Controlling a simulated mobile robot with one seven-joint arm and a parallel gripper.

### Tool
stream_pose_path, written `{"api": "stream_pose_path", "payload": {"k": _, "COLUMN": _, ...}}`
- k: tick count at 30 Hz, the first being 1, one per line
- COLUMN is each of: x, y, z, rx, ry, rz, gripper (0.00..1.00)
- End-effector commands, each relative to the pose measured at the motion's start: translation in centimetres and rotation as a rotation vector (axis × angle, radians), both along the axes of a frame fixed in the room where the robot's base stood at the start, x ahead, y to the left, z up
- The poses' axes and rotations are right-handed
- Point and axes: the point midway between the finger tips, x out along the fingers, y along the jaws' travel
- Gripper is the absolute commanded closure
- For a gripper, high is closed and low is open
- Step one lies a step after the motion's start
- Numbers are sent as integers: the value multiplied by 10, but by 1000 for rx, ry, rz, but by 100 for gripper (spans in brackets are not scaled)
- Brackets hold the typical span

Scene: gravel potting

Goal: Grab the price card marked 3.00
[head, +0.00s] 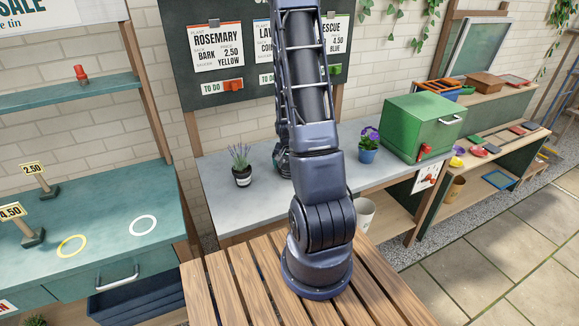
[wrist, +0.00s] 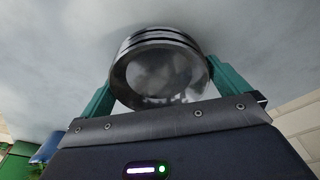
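No card marked 3.00 shows in either view. In the head view a card marked 2.50 (head: 32,169) stands on a dark base on the green counter at the left. A second card, apparently marked 4.50 (head: 12,211), stands in front of it, close to the left edge. My gripper (wrist: 162,68) has its green fingers on both sides of a shiny round metal tin (wrist: 160,85), touching it in the wrist view. In the head view my gripper is mostly hidden behind my arm, over the grey bench.
On the grey bench (head: 215,180) stand a lavender pot (head: 242,172), a blue pot (head: 368,155) and a green box (head: 420,128). A slatted wooden table (head: 225,290) is in front.

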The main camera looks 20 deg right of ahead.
Motion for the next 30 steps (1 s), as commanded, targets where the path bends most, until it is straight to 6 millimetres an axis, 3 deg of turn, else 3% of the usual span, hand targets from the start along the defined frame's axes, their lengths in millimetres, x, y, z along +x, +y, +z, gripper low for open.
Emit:
{"api": "stream_pose_path", "payload": {"k": 8, "x": -1, "y": 1, "z": 16, "rx": -1, "ry": -3, "rz": 0, "gripper": 0}}
{"api": "stream_pose_path", "payload": {"k": 30, "x": -12, "y": 9, "z": 107, "rx": -1, "ry": -2, "rz": 1, "gripper": 0}}
